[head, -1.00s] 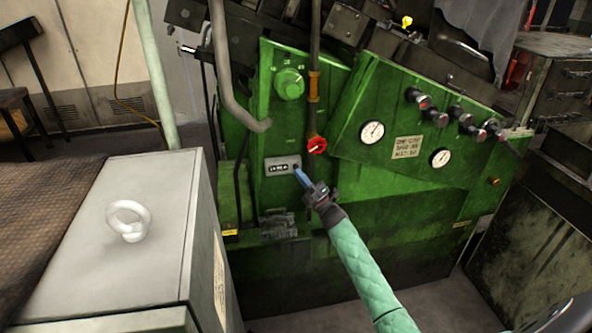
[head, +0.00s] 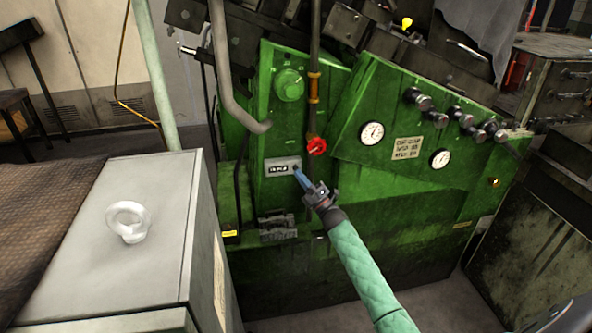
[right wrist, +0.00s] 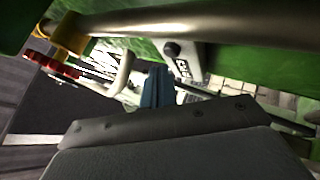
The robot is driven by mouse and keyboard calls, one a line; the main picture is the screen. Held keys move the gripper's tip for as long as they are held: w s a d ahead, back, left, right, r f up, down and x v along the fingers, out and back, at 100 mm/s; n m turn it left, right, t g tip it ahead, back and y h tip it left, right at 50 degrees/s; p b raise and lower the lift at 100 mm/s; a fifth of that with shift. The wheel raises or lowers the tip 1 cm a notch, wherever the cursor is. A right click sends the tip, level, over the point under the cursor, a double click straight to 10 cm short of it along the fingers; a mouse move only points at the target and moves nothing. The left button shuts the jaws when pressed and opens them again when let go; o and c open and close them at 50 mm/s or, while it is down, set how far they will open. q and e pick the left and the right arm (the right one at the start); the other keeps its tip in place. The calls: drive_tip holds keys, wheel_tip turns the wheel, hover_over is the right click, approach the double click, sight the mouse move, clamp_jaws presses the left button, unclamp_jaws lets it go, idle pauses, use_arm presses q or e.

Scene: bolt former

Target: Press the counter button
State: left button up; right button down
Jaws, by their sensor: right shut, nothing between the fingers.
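The counter (head: 282,167) is a small grey plate with a dark digit window on the green machine's front. In the right wrist view the counter plate (right wrist: 187,66) is near the picture's middle, with a dark round button (right wrist: 171,50) at its end. My right gripper (head: 297,172) is shut and empty, with its blue fingertips at the right end of the counter in the head view, covering the button there. The blue fingers (right wrist: 157,88) also show in the right wrist view, just below the button; I cannot tell whether they touch it. My left gripper is not in view.
A red valve handwheel (head: 317,146) on a vertical pipe sits just above and right of the counter. A curved grey pipe (head: 230,90) hangs to its upper left. A grey cabinet (head: 165,220) with a lifting eye stands at the left front.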

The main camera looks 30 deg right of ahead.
idle(0.9)
drive_tip(key=shift+w+d+b, duration=0.1)
drive_tip(key=shift+w+b, duration=0.35)
drive_tip(key=shift+b, duration=0.05)
drive_tip(key=shift+w+d+b, duration=0.1)
drive_tip(key=shift+w+b, duration=0.3)
idle(0.7)
drive_tip(key=shift+s, duration=0.15)
drive_tip(key=shift+s+a, duration=0.25)
drive_tip(key=shift+s, duration=0.45)
drive_tip(key=shift+s+a+p, duration=0.15)
drive_tip(key=shift+s+a, duration=0.05)
drive_tip(key=shift+s, duration=0.6)
drive_tip(key=shift+s+a+p, duration=0.2)
drive_tip(key=shift+s, duration=0.65)
drive_tip(key=shift+s+a+p, duration=0.15)
drive_tip(key=shift+s+a, duration=0.05)
drive_tip(key=shift+s, duration=0.6)
